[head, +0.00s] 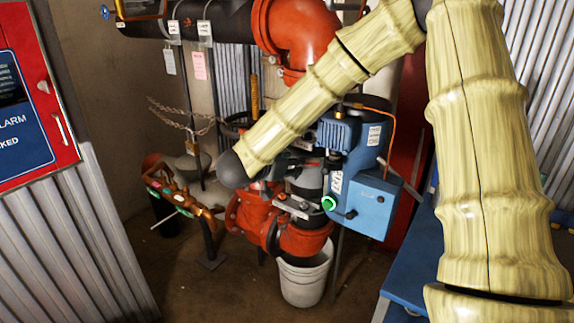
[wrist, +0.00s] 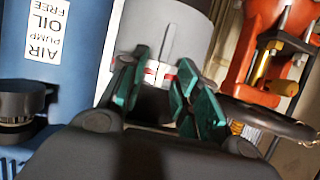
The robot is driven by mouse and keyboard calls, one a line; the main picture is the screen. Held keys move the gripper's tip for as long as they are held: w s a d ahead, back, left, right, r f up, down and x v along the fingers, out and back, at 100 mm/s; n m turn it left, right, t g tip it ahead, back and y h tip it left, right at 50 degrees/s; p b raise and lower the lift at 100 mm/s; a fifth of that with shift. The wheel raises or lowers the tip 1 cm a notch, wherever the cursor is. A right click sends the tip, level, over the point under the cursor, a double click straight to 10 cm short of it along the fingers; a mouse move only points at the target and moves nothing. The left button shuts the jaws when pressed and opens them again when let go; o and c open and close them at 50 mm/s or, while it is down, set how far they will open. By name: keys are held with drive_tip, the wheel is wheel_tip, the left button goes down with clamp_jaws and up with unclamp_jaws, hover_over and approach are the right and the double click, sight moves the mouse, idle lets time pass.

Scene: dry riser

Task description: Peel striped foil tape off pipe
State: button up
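In the wrist view a grey pipe (wrist: 185,22) fills the upper middle. A short band of striped tape (wrist: 160,71), white with red marks, shows low on it. My gripper (wrist: 163,62) has teal fingers standing apart, one on each side of the band. I see a gap between the fingertips, and I cannot tell whether they touch the tape. In the head view my gripper (head: 290,164) is beside the pipework, left of the blue pump unit, and is partly hidden behind my forearm. The tape is not clear in that view.
The blue pump unit (head: 363,195) is close on the right; its labelled side (wrist: 55,50) shows in the wrist view. Red valve pipework (head: 262,215) is below my gripper, with a white bucket (head: 304,280) underneath. A chain (head: 185,122) hangs at left. Bare floor lies at front left.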

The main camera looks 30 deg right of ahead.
clamp_jaws()
drive_tip(key=shift+s+a, duration=0.2)
drive_tip(key=shift+a, duration=0.35)
idle(0.4)
drive_tip(key=s+a+p, duration=0.2)
drive_tip(key=s+a, duration=0.1)
drive_tip(key=a, duration=0.4)
drive_tip(key=shift+p, duration=0.4)
idle(0.4)
drive_tip(key=shift+a+f, duration=0.1)
idle(0.4)
